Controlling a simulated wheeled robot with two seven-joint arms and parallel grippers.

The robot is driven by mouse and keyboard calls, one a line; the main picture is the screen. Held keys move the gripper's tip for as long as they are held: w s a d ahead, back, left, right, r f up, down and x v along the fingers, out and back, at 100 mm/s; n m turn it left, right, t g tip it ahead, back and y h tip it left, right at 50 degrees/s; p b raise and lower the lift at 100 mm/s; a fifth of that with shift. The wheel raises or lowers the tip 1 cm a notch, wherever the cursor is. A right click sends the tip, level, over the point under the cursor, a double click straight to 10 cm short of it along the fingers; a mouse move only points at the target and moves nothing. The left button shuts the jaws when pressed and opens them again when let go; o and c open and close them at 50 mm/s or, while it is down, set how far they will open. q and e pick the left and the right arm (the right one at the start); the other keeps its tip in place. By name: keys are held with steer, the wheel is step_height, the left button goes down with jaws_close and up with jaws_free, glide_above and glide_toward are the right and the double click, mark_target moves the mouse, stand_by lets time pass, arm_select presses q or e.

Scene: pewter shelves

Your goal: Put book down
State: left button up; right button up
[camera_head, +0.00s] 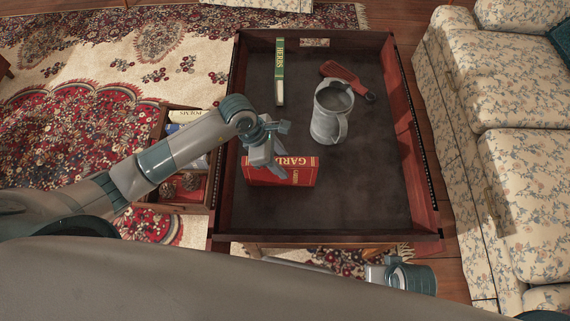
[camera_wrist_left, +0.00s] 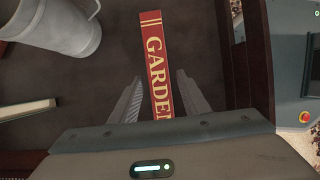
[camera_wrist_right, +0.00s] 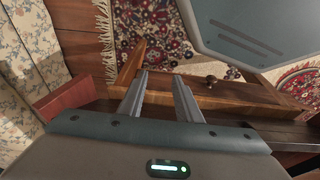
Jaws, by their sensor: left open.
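A red book with "GARDEN" on its spine (camera_head: 297,174) stands spine up in the tray-like table, near its left front side. It also shows in the left wrist view (camera_wrist_left: 153,50). My left gripper (camera_head: 274,158) is open over the book, with one finger on each side of the spine. In the left wrist view a gap shows between the book and each finger (camera_wrist_left: 158,95). The gripper hides part of the book in the head view. My right gripper (camera_wrist_right: 161,82) is open and empty, low at the table's front edge.
The dark table (camera_head: 365,205) has raised wooden sides. An open drawer (camera_head: 183,208) holds items at left. A floral sofa (camera_head: 510,140) stands right.

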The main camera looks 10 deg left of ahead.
arm_select(q)
steer(key=v, duration=0.8)
steer(key=shift+a+r, duration=0.15)
steer(key=shift+r, duration=0.15)
